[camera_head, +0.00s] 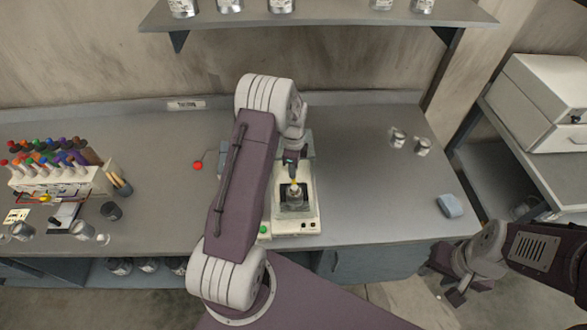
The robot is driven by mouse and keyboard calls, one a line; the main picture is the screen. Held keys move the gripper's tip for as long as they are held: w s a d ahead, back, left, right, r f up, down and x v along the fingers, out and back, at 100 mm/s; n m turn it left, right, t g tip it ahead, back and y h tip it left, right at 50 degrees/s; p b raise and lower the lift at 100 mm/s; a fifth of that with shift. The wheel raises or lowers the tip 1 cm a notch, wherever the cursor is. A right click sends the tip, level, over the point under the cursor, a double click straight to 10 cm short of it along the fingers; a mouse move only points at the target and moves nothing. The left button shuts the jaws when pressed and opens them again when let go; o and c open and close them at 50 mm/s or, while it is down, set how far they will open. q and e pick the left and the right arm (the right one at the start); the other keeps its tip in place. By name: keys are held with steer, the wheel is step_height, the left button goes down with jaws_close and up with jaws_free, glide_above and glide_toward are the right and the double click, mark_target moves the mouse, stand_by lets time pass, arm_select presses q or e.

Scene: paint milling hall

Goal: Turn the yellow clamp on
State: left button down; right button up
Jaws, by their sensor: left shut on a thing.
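A beige bench machine (294,226) stands on the grey bench with a dark central recess. A small yellow clamp (295,182) shows at the middle of the machine, above a small metal vessel (295,196). My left gripper (292,172) reaches down over the machine and is shut on the yellow clamp. My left arm hides the left part of the machine, and the contact is small in the picture. My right gripper (442,284) is low at the right, off the bench's front edge, with its fingers apart and nothing visible between them.
A rack of colourful-capped bottles (58,172) stands at the left beside a brush holder (120,187) and jars. A red button (197,166) lies behind. Two metal cans (398,138) and a blue sponge-like block (450,206) are right. A shelf (320,18) hangs above.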

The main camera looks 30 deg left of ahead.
stand_by(0.5)
arm_select(q)
steer(key=c, duration=1.3)
jaws_free()
steer(key=shift+o, duration=0.2)
step_height(320, 180, up, 8)
steer(key=shift+r+b, duration=0.15)
steer(key=shift+b, duration=0.95)
steer(key=shift+r, duration=0.4)
